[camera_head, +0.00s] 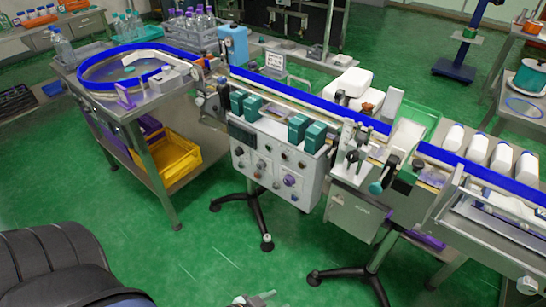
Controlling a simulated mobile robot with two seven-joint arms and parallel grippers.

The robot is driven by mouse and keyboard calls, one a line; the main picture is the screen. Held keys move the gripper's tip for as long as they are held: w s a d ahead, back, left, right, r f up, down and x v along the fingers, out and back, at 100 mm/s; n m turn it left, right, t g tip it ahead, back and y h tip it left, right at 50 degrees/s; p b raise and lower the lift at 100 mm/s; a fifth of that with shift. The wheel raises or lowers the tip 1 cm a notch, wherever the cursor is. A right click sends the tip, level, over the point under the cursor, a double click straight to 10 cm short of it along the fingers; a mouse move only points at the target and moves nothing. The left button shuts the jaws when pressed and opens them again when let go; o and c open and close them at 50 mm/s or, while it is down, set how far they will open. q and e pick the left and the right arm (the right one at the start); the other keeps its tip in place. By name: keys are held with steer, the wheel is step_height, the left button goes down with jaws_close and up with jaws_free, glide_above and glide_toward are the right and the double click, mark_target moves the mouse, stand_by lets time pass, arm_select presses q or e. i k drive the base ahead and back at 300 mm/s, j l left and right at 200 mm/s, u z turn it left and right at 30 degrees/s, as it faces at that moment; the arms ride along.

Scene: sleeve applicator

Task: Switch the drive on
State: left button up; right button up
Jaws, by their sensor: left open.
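The sleeve applicator's white control box (277,166) hangs on the front of the conveyor at the centre. Its front carries several small dark and metal knobs and a larger purple-grey knob (289,181) at the lower right. A dark panel (243,135) sits at its upper left. Labels are too small to read, so I cannot tell which control is the drive switch or how it is set. My left gripper (262,298) shows only in part at the bottom edge, open, well below and in front of the box, touching nothing visible. My right gripper is not in view.
Teal blocks (307,133) stick out above the control box. A metal box (352,217) and a lever with a teal knob (376,187) stand to its right. Black stand feet (266,243) spread on the green floor. A yellow crate (172,157) sits left.

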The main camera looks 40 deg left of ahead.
mark_target(288, 180)
steer(key=i+j, duration=0.1)
steer(key=j, duration=0.85)
steer(key=i+j+z, duration=0.1)
steer(key=j, duration=1.85)
steer(key=i+z, duration=0.05)
steer(key=i, duration=0.05)
